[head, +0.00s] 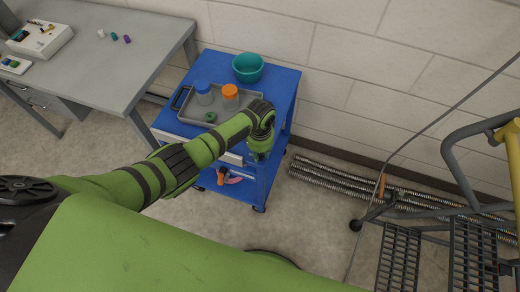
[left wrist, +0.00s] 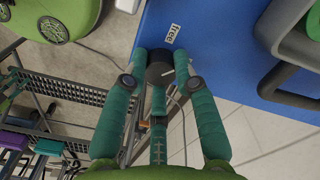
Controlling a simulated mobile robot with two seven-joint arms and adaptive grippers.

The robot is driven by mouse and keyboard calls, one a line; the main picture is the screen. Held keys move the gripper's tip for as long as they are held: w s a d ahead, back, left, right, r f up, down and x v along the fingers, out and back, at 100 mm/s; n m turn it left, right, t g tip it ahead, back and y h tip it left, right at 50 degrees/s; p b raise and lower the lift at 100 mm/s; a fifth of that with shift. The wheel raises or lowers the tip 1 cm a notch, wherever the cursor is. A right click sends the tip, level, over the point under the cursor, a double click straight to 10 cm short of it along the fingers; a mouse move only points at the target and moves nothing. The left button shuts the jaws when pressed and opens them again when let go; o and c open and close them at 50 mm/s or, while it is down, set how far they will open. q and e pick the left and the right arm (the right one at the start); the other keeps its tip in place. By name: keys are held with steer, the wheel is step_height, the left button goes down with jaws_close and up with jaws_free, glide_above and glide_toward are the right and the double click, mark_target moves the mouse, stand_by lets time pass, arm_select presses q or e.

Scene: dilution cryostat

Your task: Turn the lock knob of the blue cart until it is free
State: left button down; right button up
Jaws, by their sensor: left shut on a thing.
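The blue cart (head: 285,82) stands against the wall in the head view. The dark round lock knob (left wrist: 160,72) is on the cart's blue side in the left wrist view, with a pale line on its face. In the head view my left gripper (head: 260,152) is at the cart's front right corner and the knob is hidden. My right gripper is not in view.
A grey tray (head: 190,113) on the cart holds a blue-lidded jar (head: 204,94), an orange-lidded jar (head: 230,97) and a green ring (head: 209,117). A teal bowl (head: 248,68) stands behind. A grey table (head: 95,65) is at left, metal steps (head: 398,255) at right.

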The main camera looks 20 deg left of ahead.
arm_select(q)
steer(key=n+p, duration=0.1)
steer(key=n, duration=0.3)
steer(key=shift+n+p, duration=0.75)
steer(key=shift+n, duration=1.45)
steer(key=c, duration=1)
jaws_free()
step_height(320, 180, up, 12)
